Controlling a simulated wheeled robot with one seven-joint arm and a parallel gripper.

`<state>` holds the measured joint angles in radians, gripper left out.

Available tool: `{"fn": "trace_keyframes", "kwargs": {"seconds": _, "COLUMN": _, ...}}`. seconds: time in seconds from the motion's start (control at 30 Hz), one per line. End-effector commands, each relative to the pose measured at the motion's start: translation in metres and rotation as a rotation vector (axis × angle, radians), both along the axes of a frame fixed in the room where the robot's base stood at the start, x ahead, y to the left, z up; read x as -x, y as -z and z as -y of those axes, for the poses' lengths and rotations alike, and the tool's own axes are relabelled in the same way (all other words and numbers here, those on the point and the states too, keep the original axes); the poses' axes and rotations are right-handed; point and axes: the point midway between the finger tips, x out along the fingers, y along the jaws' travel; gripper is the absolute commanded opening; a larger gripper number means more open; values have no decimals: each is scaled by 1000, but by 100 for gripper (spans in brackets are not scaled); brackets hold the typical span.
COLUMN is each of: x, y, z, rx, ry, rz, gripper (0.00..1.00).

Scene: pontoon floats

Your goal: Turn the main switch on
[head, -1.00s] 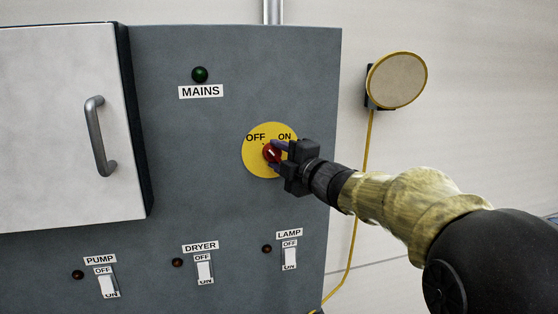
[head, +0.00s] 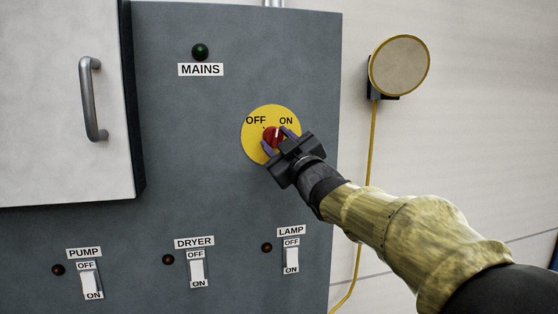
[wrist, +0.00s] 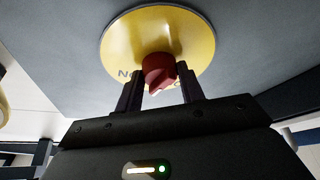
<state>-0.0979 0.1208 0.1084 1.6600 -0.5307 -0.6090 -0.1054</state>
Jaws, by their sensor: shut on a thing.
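The main switch is a red rotary knob (head: 271,134) on a round yellow plate (head: 254,148) marked OFF at upper left and ON at upper right. Its pale pointer mark leans up and toward ON. My gripper (head: 277,140) has one finger on each side of the knob and is shut on it. In the wrist view the red knob (wrist: 158,71) sits between the two dark fingers (wrist: 160,88), in front of the yellow plate (wrist: 190,38). My fingers cover part of the plate's lettering there. The green MAINS lamp (head: 200,52) looks dark.
PUMP (head: 91,284), DRYER (head: 197,271) and LAMP (head: 291,259) rocker switches line the lower panel, with dark red lamps beside them. A white door with a handle (head: 91,99) projects at left. A round yellow-rimmed fixture (head: 400,65) and cable are at right.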

Motion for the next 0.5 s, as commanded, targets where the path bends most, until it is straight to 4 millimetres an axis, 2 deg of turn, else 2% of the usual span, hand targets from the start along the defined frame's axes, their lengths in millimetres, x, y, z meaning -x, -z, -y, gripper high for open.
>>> {"fn": "trace_keyframes", "kwargs": {"seconds": 0.03, "x": 0, "y": 9, "z": -1, "rx": -44, "ry": -1, "rz": -14, "gripper": 16}}
{"fn": "trace_keyframes", "kwargs": {"seconds": 0.5, "x": 1, "y": 8, "z": -5, "rx": -427, "ry": -2, "rz": -127, "gripper": 16}}
